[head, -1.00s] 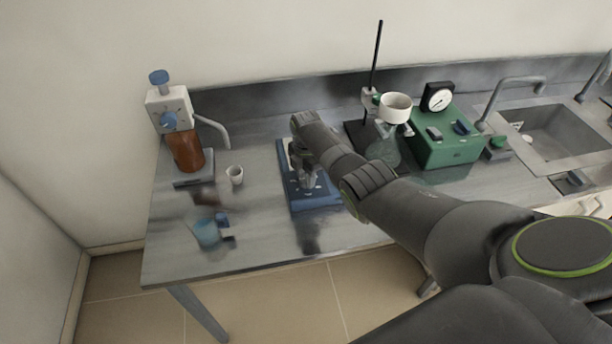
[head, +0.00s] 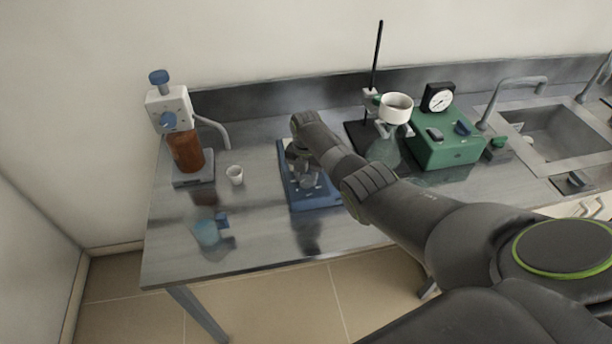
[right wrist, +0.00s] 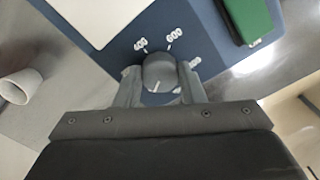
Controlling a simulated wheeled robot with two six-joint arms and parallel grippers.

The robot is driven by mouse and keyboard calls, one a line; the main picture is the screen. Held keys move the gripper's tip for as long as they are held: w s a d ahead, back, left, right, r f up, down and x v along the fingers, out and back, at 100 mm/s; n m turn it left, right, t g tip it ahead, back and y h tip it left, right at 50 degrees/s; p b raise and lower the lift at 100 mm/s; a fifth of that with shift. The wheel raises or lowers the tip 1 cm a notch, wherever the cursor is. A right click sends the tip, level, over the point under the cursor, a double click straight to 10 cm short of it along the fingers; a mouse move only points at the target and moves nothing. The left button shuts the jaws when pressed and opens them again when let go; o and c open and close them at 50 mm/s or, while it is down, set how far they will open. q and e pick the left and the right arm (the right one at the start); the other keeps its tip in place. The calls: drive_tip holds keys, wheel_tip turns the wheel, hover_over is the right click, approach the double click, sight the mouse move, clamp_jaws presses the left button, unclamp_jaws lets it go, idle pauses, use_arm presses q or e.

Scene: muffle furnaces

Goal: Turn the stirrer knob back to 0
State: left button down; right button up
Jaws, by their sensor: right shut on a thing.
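The stirrer (head: 318,203) is a blue unit with a pale top plate, standing mid-table in the head view and partly covered by my right arm. Its grey round knob (right wrist: 158,72) is in the middle of the right wrist view, with a short white pointer line on the side towards my gripper. The marks 400 and 600 show on the blue panel beyond the knob; another mark at right is partly hidden. My right gripper (right wrist: 159,88) is shut on the knob, one finger on each side; it also shows in the head view (head: 308,181). My left gripper is out of view.
A small white cup (head: 235,175) and a bluish beaker (head: 207,233) stand left of the stirrer. A brown bottle with a dispenser (head: 186,152) is behind them. A glass flask (head: 384,150) and a green box (head: 447,148) stand to the right. The front table strip is mostly clear.

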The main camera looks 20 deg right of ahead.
sight(306, 179)
idle(0.3)
drive_tip(key=o, duration=1)
drive_tip(key=shift+r, duration=0.55)
wheel_tip(306, 179, up, 16)
drive_tip(key=shift+r+b, duration=0.2)
drive_tip(key=shift+b, duration=0.75)
